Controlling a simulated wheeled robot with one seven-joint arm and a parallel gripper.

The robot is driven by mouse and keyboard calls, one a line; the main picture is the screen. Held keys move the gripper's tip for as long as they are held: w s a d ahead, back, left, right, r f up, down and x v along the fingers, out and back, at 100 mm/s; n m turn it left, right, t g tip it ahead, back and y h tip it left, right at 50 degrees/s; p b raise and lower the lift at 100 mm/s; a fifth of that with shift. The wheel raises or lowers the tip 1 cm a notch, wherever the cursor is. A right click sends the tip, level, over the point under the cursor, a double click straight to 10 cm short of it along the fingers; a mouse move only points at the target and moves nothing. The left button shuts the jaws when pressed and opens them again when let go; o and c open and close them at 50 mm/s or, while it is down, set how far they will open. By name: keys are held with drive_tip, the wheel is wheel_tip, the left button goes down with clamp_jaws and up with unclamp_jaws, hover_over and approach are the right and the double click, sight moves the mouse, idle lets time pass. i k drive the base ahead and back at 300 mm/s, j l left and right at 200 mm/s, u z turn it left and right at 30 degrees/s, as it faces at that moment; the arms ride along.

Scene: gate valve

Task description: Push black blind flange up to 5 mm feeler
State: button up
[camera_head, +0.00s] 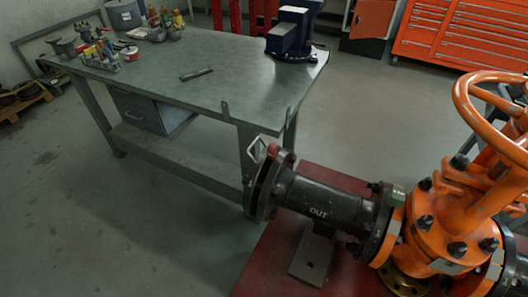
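The black blind flange (260,185) is at the left end of the black pipe (325,205) marked OUT, with a pale loop handle (256,148) on its upper left. It stands upright beside the pipe's end flange (282,178). A narrow dark gap seems to show between them, but I cannot tell its width. A small red piece (273,150) sits at the top of this joint. I cannot tell whether it is the feeler. My gripper is not in view.
The orange gate valve (450,215) with its handwheel (490,110) stands right of the pipe, on a red base (262,270). The green workbench (180,95) behind carries a flat dark bar (196,74), a blue vise (294,35) and tools. Floor left of the flange is clear.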

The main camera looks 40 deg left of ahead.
sight(260, 169)
drive_tip(key=k+u, duration=0.25)
drive_tip(key=k+j+u, duration=0.15)
drive_tip(key=k+u, duration=0.15)
drive_tip(key=i+j+u, duration=0.2)
drive_tip(key=u, duration=0.15)
drive_tip(key=i+j+u, duration=0.65)
drive_tip(key=i+j, duration=0.15)
drive_tip(key=i, duration=0.3)
drive_tip(key=i+j, duration=0.2)
drive_tip(key=i, duration=0.3)
